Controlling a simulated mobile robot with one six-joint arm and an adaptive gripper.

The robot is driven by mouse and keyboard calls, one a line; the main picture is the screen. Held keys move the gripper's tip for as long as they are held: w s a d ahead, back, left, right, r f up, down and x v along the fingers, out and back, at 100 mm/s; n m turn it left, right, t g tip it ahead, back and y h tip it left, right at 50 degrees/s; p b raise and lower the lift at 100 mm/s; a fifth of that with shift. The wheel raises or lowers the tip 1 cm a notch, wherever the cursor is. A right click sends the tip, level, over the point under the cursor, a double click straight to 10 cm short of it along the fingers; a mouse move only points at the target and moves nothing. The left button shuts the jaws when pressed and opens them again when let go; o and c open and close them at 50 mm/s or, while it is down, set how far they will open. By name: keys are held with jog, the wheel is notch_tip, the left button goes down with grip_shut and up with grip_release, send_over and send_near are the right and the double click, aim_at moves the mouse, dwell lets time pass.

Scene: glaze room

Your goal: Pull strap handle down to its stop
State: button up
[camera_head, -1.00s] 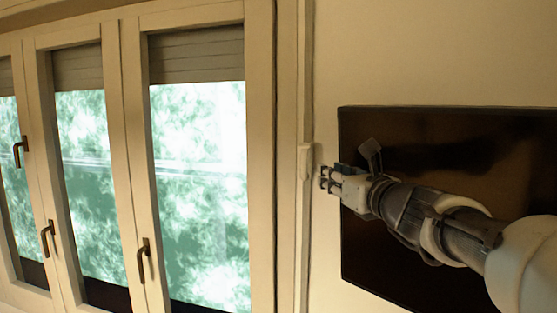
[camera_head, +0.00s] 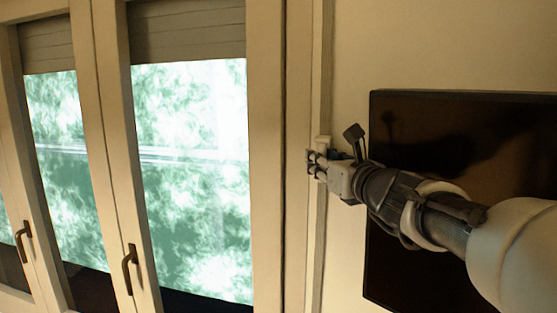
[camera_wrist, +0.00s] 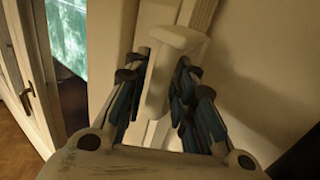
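The pale strap handle (camera_head: 324,143) is at the vertical strip just right of the window frame. In the wrist view the handle (camera_wrist: 160,75) has a wider cap on top and a narrower body below. My gripper (camera_head: 312,164) reaches it from the right, with its fingertips just below the cap. In the wrist view my gripper (camera_wrist: 158,90) has its fingers apart, one on each side of the handle's body. The left finger looks very near the handle, and a gap shows on the right.
Shuttered windows with a dark window handle (camera_head: 130,268) fill the left side. A dark wall panel (camera_head: 470,130) hangs at the right, behind my arm. Bare wall lies between the strip and the panel. Wooden floor (camera_wrist: 15,150) shows at the lower left.

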grip_shut()
jog(key=shift+f, duration=0.15)
dwell(0.4)
notch_tip(320, 180, down, 24)
jog(key=b, duration=2.5)
jog(key=shift+w+f, duration=0.1)
jog(key=shift+f, duration=0.15)
grip_release()
jog(key=shift+r, duration=0.1)
jog(key=shift+r, duration=0.1)
